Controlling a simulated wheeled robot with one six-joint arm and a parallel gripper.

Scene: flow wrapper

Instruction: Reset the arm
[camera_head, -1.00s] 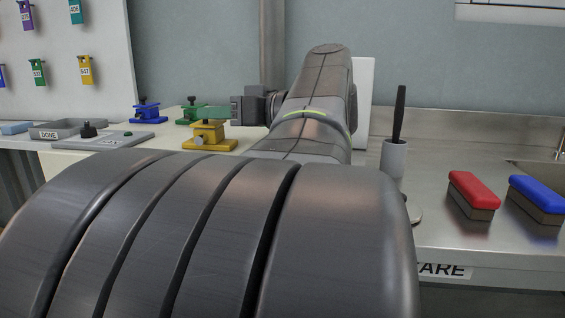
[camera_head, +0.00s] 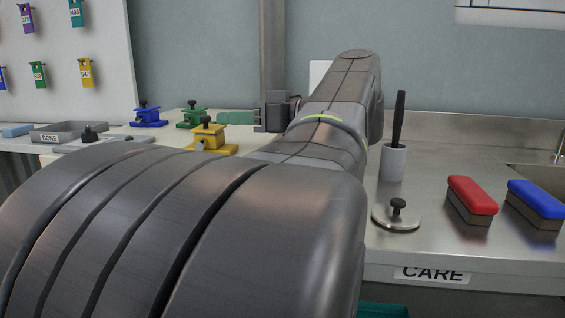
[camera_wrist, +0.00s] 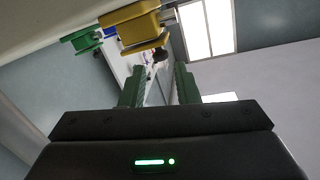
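My arm fills the lower and middle part of the head view. My gripper (camera_head: 222,117) points left, its green fingers over the work surface behind the yellow clamp-like fixture (camera_head: 208,140). In the wrist view my gripper (camera_wrist: 160,78) has its two green fingers apart with nothing held between them. The yellow fixture also shows beyond the fingers in the wrist view (camera_wrist: 140,30), with the green fixture (camera_wrist: 82,40) beside it. In the head view the green fixture (camera_head: 192,117) and the blue fixture (camera_head: 147,116) stand left of my fingertips.
At right on the steel counter are a grey cup (camera_head: 392,163) with a dark handle, a knobbed disc (camera_head: 397,217), a red-topped brush (camera_head: 472,198) and a blue-topped brush (camera_head: 537,202). A DONE tray (camera_head: 65,131) is at left below a board (camera_head: 60,50) with hanging tags.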

